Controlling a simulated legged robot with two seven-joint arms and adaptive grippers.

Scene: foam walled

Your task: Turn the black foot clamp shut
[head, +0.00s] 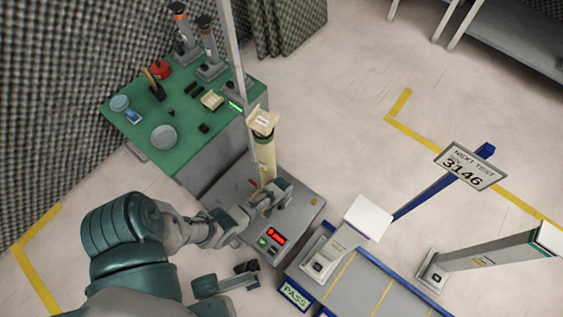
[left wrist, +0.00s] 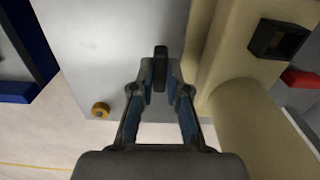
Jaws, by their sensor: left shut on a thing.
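The test stand's grey base (head: 232,218) is on the floor, with a cream upright leg (head: 265,155) standing on it. My left gripper (head: 281,192) is low beside the foot of this leg. In the left wrist view my left gripper (left wrist: 160,80) is shut on the black clamp lever (left wrist: 161,54), which stands out over the grey plate (left wrist: 115,45). The cream foot block (left wrist: 232,45) is just right of the lever. In the head view the lever is hidden by my gripper. My right gripper is not seen.
A brass knob (left wrist: 101,110) is on the plate. A green bench (head: 190,150) with tools stands behind left. A blue-edged conveyor (head: 350,285) with white-topped posts is close on the right. Open floor lies beyond.

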